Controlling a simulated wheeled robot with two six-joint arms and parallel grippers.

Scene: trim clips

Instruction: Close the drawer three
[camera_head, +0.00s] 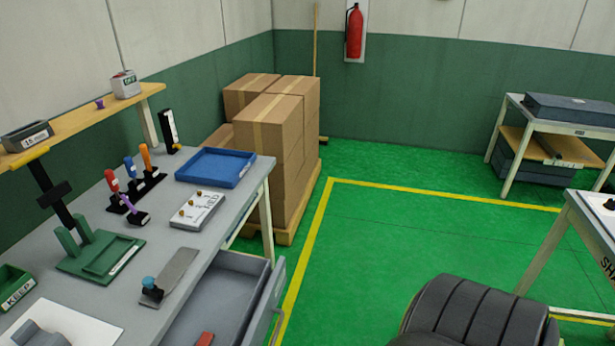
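A grey drawer (262,267) under the workbench (225,225) is pulled out to the right, past the bench's edge. Its inside shows as bare grey, with a small red piece (205,339) near the bottom edge of the view. The drawer's front panel (275,290) faces right and has a bar handle (277,325) on its outer side. I see no number on it, so I cannot tell whether it is drawer three. The near part of the drawer is cut off by the frame. Neither of my grippers is in view.
The bench top holds a blue tray (216,167), coloured-handled tools, a green fixture (100,256) and a grey plate (171,276). Stacked boxes (272,130) stand behind. A dark ribbed rounded shape (470,318) fills the lower right. Green floor (390,245) between is clear.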

